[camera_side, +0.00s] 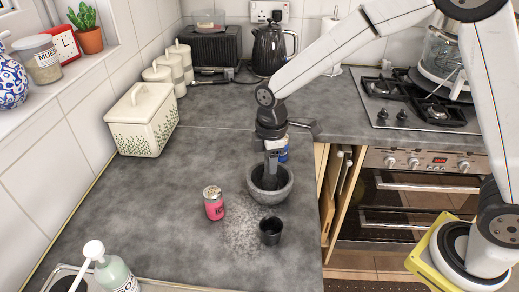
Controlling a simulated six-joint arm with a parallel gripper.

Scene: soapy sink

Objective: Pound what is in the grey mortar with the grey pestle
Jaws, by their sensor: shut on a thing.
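The grey mortar (286,194) stands upright on the dark grey worktop in the middle of the view. My gripper (272,148) is right above it, pointing down, and is shut on the grey pestle (270,174). The pestle is close to upright, with its lower end inside the mortar's bowl. The bowl's floor and its contents are hidden, so I cannot tell whether the pestle touches the bottom.
A pink-labelled jar (214,204) stands left of the mortar, and a small black cup (270,231) stands in front. A blue-labelled container (283,150) is close behind my gripper. A cream bread bin (141,120) is at left. The worktop's left middle is clear.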

